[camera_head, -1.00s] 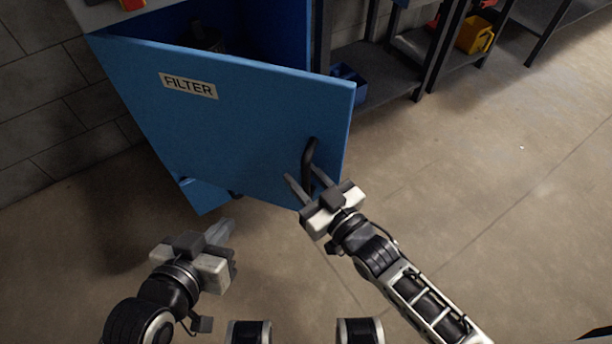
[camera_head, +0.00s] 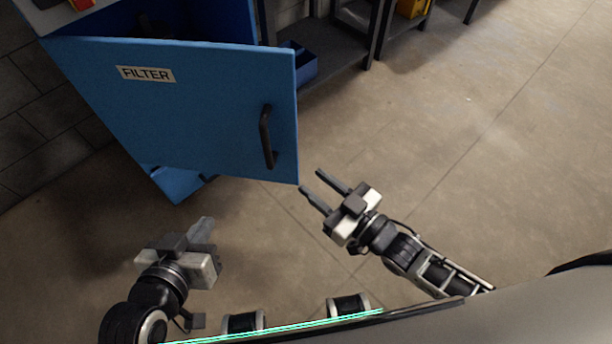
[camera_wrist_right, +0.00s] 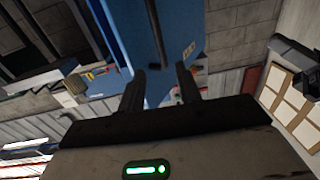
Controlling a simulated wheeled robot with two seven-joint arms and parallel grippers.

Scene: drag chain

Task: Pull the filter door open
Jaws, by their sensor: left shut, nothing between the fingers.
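The blue filter door (camera_head: 190,110) with its FILTER label stands partly open on the blue cabinet (camera_head: 225,20) in the head view. Its black bar handle (camera_head: 267,137) is near the door's right edge and nothing holds it. My right gripper (camera_head: 312,184) is open and empty, to the lower right of the handle and apart from the door. In the right wrist view the fingers (camera_wrist_right: 160,88) are spread, with a blue panel beyond them. My left gripper (camera_head: 210,236) is shut and empty, below the door at the lower left.
A dark shelf unit (camera_head: 345,45) with a blue bin (camera_head: 300,62) stands behind the door to the right. A yellow bin (camera_head: 411,7) is further back. The concrete floor (camera_head: 480,150) to the right is clear. A grey block wall (camera_head: 50,120) is at the left.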

